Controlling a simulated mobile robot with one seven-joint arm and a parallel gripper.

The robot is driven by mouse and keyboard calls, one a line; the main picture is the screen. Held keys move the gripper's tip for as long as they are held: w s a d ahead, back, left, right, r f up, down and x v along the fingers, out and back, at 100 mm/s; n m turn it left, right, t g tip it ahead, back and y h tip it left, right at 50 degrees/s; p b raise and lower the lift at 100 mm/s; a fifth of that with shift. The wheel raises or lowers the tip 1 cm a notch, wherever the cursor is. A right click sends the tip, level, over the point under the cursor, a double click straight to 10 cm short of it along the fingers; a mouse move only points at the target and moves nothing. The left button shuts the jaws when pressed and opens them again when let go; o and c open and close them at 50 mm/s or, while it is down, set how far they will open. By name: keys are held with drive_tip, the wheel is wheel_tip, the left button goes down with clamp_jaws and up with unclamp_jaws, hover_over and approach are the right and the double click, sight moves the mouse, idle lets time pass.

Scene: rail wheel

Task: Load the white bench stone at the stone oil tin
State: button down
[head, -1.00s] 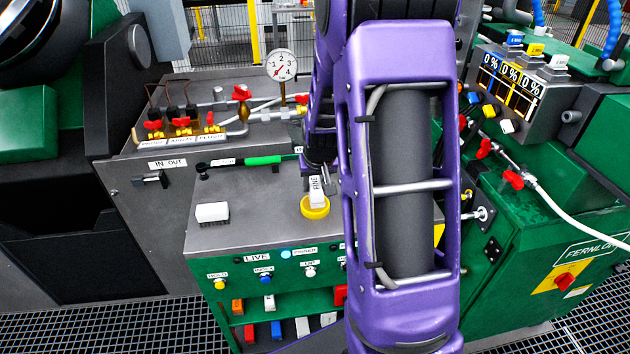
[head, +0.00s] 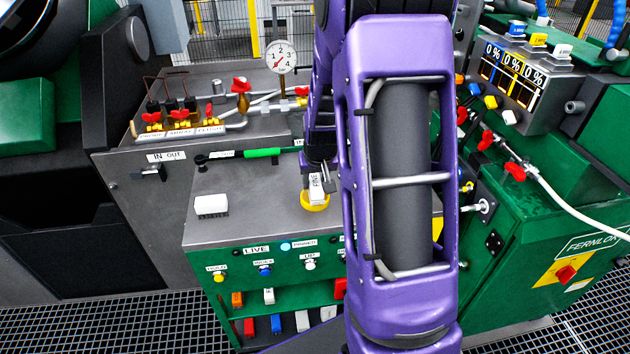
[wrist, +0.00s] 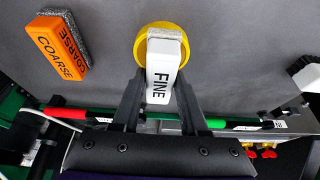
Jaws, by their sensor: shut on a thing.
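The white bench stone (wrist: 161,78), marked FINE and with a grey end face, is between the fingers of my gripper (wrist: 163,90) in the wrist view. My gripper is shut on it. The round yellow stone oil tin (wrist: 142,52) lies at the stone's grey end, which overlaps it. In the head view the white stone (head: 316,187) stands roughly upright over the yellow tin (head: 315,205) on the grey bench top. I cannot tell whether the stone touches the tin inside. My gripper (head: 319,172) is partly hidden by my purple arm there.
An orange stone marked COARSE (wrist: 58,47) lies left of the tin in the wrist view. A white-topped block (head: 211,205) and a green-handled tool (head: 262,153) lie on the bench. Red-handled valves (head: 181,113) stand behind. The bench top left of the tin is mostly clear.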

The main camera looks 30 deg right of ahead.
sight(315, 180)
drive_tip(key=shift+f+b, duration=0.5)
drive_tip(key=shift+f, duration=0.05)
idle(1.5)
drive_tip(key=shift+r+p, duration=2.3)
drive_tip(key=shift+r, duration=1.3)
